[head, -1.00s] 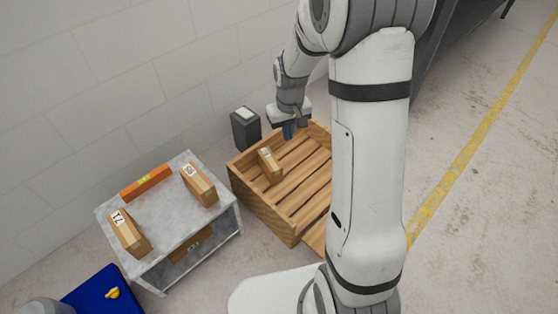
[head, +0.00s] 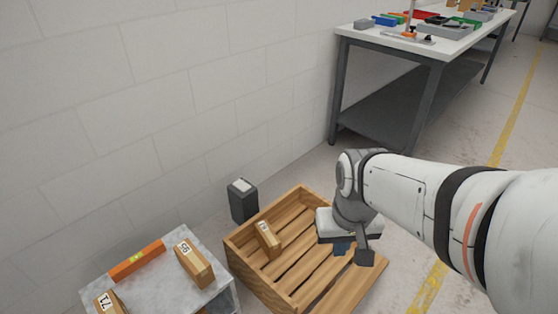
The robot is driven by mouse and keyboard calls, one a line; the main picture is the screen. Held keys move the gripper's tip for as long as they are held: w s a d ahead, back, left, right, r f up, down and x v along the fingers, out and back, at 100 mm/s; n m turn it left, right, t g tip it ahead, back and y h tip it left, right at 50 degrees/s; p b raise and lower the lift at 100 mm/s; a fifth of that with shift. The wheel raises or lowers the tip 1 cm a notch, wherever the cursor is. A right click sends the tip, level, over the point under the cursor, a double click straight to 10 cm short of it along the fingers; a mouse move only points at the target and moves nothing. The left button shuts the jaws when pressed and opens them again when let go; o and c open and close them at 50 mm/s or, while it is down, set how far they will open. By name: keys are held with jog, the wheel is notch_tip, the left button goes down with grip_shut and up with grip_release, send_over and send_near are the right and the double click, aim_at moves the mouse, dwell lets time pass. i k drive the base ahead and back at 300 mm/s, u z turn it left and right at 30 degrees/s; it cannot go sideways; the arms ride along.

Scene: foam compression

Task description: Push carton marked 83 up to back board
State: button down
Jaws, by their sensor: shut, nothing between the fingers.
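A small brown carton (head: 268,240) with a white label stands in the slatted wooden crate (head: 282,288); its number is too small to read surely. It is close to the crate's back board (head: 243,228), on the wall side; I cannot tell whether they touch. My gripper (head: 352,252) is shut and empty, pointing down over the right part of the crate, apart from the carton. Two more cartons stand on the grey table: one marked 71 (head: 110,303) and one (head: 196,265) whose label I cannot read surely.
An orange bar (head: 138,260) lies along the back of the grey table (head: 158,285). A dark grey bin (head: 243,203) stands between crate and wall. A workbench (head: 418,50) with tools stands at the back right. Open floor lies right of the crate.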

aim_at(271, 243)
jog(key=z, duration=1.05)
jog(key=k, duration=1.85)
jog(key=u, duration=0.45)
jog(key=i, duration=1.65)
jog(key=u, duration=0.1)
